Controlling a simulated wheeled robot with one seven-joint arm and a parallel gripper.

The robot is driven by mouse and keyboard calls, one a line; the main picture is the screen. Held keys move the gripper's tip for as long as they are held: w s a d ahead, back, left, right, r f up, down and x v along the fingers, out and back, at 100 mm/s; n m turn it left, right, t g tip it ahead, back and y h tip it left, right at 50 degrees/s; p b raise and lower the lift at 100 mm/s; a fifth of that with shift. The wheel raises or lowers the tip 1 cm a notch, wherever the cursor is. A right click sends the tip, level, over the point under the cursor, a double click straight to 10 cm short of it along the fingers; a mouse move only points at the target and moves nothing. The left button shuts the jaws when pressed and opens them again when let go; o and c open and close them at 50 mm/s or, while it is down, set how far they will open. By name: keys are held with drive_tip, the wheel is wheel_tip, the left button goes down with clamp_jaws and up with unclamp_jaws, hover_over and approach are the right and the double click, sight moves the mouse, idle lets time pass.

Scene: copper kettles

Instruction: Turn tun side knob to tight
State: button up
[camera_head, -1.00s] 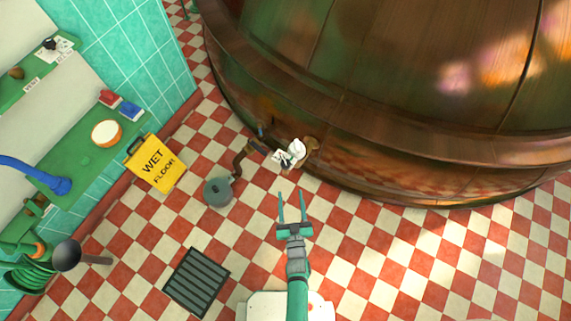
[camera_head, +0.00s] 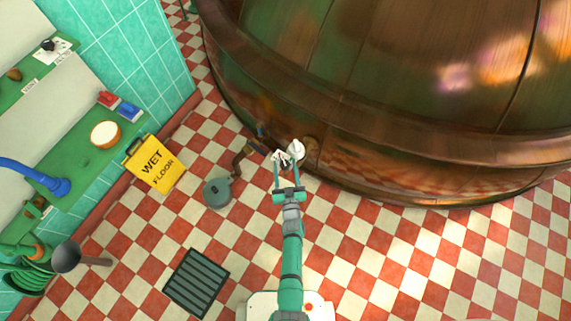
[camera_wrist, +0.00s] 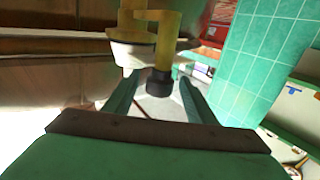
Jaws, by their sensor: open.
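The tun (camera_head: 400,110) is a large copper vessel filling the upper right of the head view. On its lower side sits a small white round knob (camera_head: 297,149), with a white tag-like piece (camera_head: 280,158) beside it. My gripper (camera_head: 286,166) is open, its two fingers reaching up to these white parts. In the wrist view, a brass bent bar with a black end (camera_wrist: 159,82) shows between my fingers (camera_wrist: 158,98). A white rounded part (camera_wrist: 130,55) lies behind it. I cannot tell whether the fingers touch anything. Any marking for tight is too small to read.
A curved pipe leads to a grey round thing (camera_head: 217,192) on the floor, left of my gripper. Green shelves (camera_head: 75,165) line the tiled wall. Checkered floor at right is clear.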

drive_tip(key=shift+w, duration=0.65)
drive_tip(key=c, duration=1.1)
drive_tip(key=shift+o, duration=0.3)
drive_tip(key=shift+m+h, duration=0.8)
drive_tip(key=shift+h, duration=0.5)
drive_tip(key=shift+m+h, duration=0.7)
drive_tip(key=shift+h, duration=0.2)
drive_tip(key=shift+a+m+g+h, duration=0.1)
drive_tip(key=shift+m+g+h, duration=0.35)
drive_tip(key=shift+m+h, duration=0.8)
drive_tip(key=shift+m+g+h, duration=0.45)
drive_tip(key=shift+m+h, duration=0.2)
drive_tip(key=shift+h, duration=1.1)
drive_tip(key=shift+m+g+h, duration=1.4)
drive_tip(key=shift+m+h, duration=0.2)
drive_tip(key=shift+h, duration=0.4)
drive_tip(key=shift+s, duration=0.1)
